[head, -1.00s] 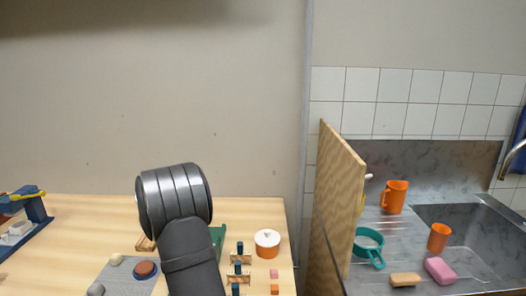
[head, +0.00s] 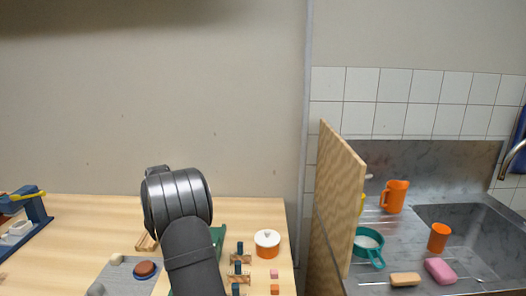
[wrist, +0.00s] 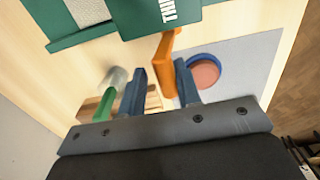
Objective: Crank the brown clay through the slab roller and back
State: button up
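In the wrist view, the two dark blue fingers of my gripper (wrist: 160,80) stand on either side of an orange crank-like bar (wrist: 166,62). The bar almost fills the space between them; whether both fingers touch it is unclear. The bar's far end meets a green machine (wrist: 150,15) with white lettering, partly cut off. The same green shows beside my arm in the head view (head: 218,236). A round brown clay piece with a blue edge (wrist: 205,71) lies on a grey mat (wrist: 243,62); it also shows in the head view (head: 145,269). My arm hides my fingers there.
Wooden racks with blue pegs (head: 238,268) and a white-lidded orange pot (head: 267,243) stand right of my arm. A blue machine (head: 30,215) is at far left. A wooden panel (head: 338,200) separates the table from the sink side. The table's left middle is clear.

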jog(key=shift+w+f, duration=0.25)
jog(key=shift+w, duration=0.45)
jog(key=shift+w+f, duration=0.25)
jog(key=shift+w, duration=0.4)
jog(key=shift+w+f, duration=0.1)
jog(key=shift+w+f, duration=0.8)
jog(key=shift+s+r, duration=0.3)
jog(key=shift+s, duration=0.3)
jog(key=shift+s+r, duration=0.35)
jog(key=shift+s, duration=0.3)
jog(key=shift+s+r, duration=0.3)
jog(key=shift+s, duration=0.4)
